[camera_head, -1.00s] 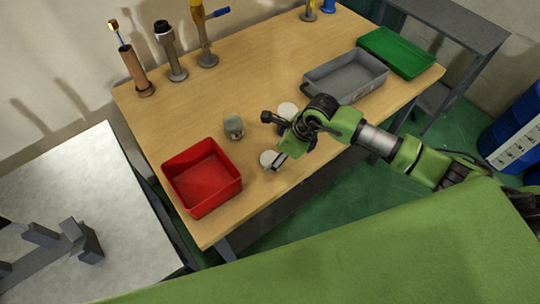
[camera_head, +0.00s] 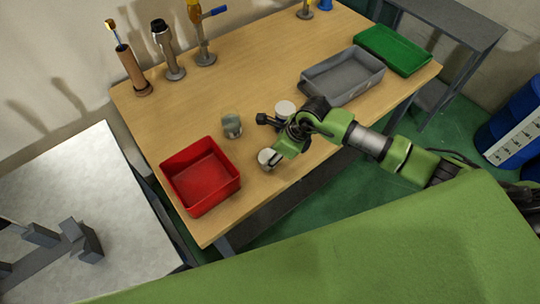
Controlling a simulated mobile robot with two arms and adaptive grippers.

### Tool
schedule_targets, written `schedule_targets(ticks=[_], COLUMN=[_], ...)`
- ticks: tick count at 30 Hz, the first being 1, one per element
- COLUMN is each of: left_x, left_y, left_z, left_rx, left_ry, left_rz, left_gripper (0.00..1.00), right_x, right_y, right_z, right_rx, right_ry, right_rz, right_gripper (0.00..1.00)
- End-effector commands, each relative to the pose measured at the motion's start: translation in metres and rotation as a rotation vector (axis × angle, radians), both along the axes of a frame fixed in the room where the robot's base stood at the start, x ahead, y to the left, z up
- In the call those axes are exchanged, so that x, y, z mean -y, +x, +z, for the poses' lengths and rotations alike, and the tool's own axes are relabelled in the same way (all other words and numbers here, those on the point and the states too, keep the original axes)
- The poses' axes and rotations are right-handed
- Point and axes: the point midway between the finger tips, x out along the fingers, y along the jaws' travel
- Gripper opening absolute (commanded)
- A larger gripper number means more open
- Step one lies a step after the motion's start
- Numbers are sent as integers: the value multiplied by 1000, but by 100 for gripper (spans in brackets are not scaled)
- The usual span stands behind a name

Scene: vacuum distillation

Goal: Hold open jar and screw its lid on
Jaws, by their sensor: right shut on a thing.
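A small translucent grey-green jar (camera_head: 232,126) stands upright on the wooden table, left of my right gripper and apart from it. My right gripper (camera_head: 271,158) is low over the table's near side, shut on a round white lid (camera_head: 266,156). I cannot tell whether the lid is still touching the table. A second round white piece (camera_head: 285,108) lies farther back, partly close behind my right wrist. My left gripper is not in view.
A red bin (camera_head: 201,177) stands left of the lid. A grey tray (camera_head: 343,77) and a green tray (camera_head: 396,50) are at the right. Burner-like stands (camera_head: 168,50) line the back left edge.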

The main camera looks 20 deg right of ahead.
Motion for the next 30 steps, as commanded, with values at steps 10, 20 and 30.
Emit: schedule_targets(ticks=[10,20,30], left_x=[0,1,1], left_y=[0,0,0], left_z=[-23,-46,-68], left_rx=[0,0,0], left_ry=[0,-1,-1], left_rz=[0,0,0], left_gripper=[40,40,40], right_x=[1,12,23], right_y=[2,-58,-121], right_z=[25,91,119], right_rx=[8,5,1], right_ry=[0,-4,-3], right_rz=[3,4,1], right_gripper=[34,34,34])
